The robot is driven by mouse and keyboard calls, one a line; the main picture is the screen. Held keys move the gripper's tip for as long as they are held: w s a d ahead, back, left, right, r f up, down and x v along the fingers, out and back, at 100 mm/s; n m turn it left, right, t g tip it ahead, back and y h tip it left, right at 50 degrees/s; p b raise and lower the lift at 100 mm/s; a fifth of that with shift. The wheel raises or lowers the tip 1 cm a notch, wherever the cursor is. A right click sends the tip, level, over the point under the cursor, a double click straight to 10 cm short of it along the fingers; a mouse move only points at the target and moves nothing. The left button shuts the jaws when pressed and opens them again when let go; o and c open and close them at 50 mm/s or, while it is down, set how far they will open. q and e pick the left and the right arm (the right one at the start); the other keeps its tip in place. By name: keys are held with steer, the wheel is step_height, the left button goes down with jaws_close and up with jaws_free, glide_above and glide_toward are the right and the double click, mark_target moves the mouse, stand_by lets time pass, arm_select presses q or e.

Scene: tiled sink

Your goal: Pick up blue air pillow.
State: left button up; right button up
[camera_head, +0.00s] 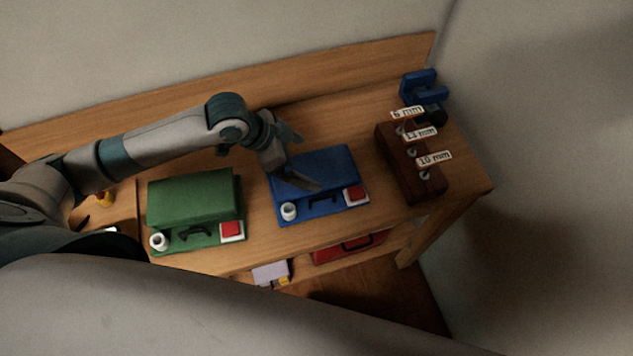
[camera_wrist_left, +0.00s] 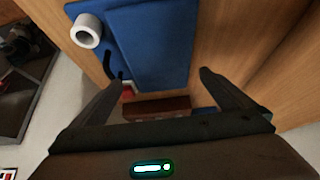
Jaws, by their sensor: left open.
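The blue air pillow appears as a blue padded block (camera_head: 338,164) on a flat blue base on the wooden bench, with a dark handle, a white roll and a red-and-white square along its front. It also shows large in the left wrist view (camera_wrist_left: 155,45). My left gripper (camera_head: 310,166) is over the left part of the blue block in the head view, its fingers apart. In the left wrist view the open fingers (camera_wrist_left: 160,76) point toward the blue block, with nothing between them. Contact cannot be told. My right gripper is not in view.
A similar green block (camera_head: 195,198) stands to the left on the bench. A dark brown holder (camera_head: 398,172) with millimetre labels stands to the right, with a blue vise-like tool (camera_head: 424,86) behind it. A red case (camera_head: 345,250) sits on the shelf below.

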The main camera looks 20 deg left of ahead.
mark_target(319, 169)
arm_select(q)
steer(key=shift+w+d+f+p, duration=0.15)
steer(key=shift+d+f+p, duration=0.1)
steer(key=shift+p, duration=0.05)
steer(key=p+x, duration=0.1)
steer(key=x, duration=0.2)
steer(key=shift+w+d+f, duration=0.15)
steer(key=shift+f, duration=0.2)
